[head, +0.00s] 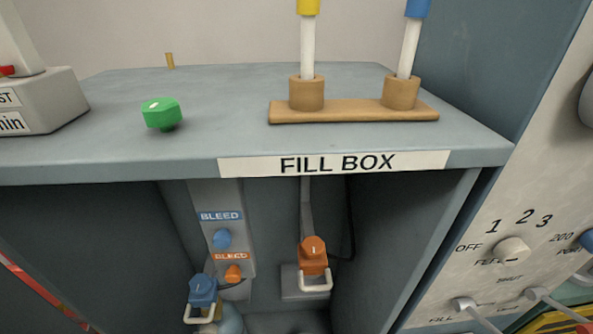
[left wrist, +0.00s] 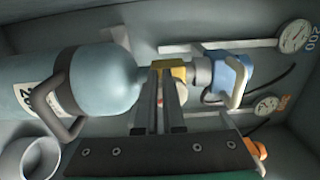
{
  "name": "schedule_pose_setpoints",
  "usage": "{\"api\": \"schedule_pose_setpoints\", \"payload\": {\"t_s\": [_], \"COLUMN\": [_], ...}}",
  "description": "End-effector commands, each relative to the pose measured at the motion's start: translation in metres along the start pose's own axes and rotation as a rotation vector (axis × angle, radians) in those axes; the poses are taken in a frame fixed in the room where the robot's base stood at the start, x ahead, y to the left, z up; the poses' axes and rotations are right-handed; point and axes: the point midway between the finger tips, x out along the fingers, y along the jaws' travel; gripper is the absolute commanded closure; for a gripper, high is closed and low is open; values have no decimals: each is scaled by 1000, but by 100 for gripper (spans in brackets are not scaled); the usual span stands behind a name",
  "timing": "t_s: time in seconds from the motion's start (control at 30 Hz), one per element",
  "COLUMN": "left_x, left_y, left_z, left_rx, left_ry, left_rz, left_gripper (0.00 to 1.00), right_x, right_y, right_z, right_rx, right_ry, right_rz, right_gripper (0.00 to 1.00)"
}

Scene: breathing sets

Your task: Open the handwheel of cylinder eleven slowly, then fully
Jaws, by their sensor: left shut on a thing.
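In the left wrist view a pale blue cylinder (left wrist: 105,82) lies across the left side, with a brass valve (left wrist: 172,68) at its neck. My left gripper (left wrist: 165,88) is at this valve, its dark fingers closed on the handwheel, which is mostly hidden by them. A blue connector (left wrist: 230,75) with a pale handle joins the valve on the right. The cylinder's number cannot be read. In the head view the blue connector (head: 202,292) shows low inside the fill box, above a bit of the cylinder (head: 230,321). My right gripper is in neither view.
An orange connector (head: 313,257) hangs to the right in the fill box. Blue (head: 222,238) and orange (head: 233,273) bleed knobs sit above the cylinder. The box top (head: 220,90) holds a green knob (head: 161,112) and a wooden stand (head: 350,110). Gauges (left wrist: 294,37) show in the wrist view.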

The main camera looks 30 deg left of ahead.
Motion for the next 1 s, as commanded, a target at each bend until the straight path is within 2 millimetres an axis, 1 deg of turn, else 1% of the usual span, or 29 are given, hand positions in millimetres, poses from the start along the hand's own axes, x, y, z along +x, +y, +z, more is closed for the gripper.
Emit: {"api": "schedule_pose_setpoints", "payload": {"t_s": [0.17,0.57,0.83,1.0], "left_x": [0,0,0,-3], "left_y": [4,5,9,7], "left_z": [-3,-3,4,4], "left_rx": [3,4,4,2], "left_ry": [6,7,3,4], "left_rz": [5,3,2,2], "left_gripper": [100,100,100,100], "right_x": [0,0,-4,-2], "right_y": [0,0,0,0], "right_z": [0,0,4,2], "right_rx": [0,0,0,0], "right_ry": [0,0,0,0], "right_rz": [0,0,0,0], "right_gripper": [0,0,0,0]}}
